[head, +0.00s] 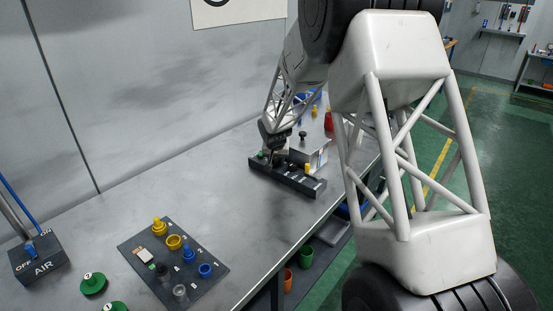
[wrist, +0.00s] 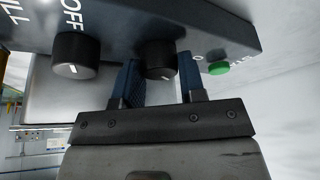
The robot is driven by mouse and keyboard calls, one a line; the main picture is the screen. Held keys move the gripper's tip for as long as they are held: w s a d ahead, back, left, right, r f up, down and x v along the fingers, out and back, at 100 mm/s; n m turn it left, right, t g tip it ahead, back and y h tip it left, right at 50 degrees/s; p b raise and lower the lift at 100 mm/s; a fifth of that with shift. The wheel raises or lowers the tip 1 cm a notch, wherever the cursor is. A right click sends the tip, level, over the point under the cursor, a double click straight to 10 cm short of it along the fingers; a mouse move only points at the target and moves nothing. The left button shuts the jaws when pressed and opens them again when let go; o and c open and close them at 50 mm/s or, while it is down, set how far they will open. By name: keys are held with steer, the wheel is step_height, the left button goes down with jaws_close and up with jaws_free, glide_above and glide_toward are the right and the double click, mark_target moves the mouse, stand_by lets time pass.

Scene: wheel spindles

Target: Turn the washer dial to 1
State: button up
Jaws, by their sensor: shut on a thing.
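A dark control box (head: 290,182) sits on the bench in the head view, and its panel (wrist: 225,35) fills the top of the wrist view. In the wrist view, my gripper (wrist: 161,78) has its two blue fingers on either side of a round black dial (wrist: 157,56) with a pale pointer line, and is shut on it. A second black dial (wrist: 76,52) with a white mark is to its left, near the lettering "OFF". The full labels and the number the pointer faces cannot be read. In the head view, my gripper (head: 273,152) is at the box's left end, its fingertips hidden.
A green button (wrist: 218,68) is on the panel right of the gripped dial. A dark mat (head: 205,258) with yellow, blue and other small parts lies at the bench's front. An AIR switch box (head: 36,260) stands at far left. Bare bench (head: 170,190) lies between.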

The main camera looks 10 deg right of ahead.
steer(key=shift+a+m+g+h, duration=0.1)
steer(key=shift+m+g+h, duration=0.25)
steer(key=shift+m, duration=1)
steer(key=shift+m+g+h, duration=0.15)
steer(key=shift+m+h, duration=0.4)
steer(key=shift+m, duration=0.8)
steer(key=o, duration=0.6)
steer(key=shift+r, duration=0.1)
steer(key=shift+v, duration=3.8)
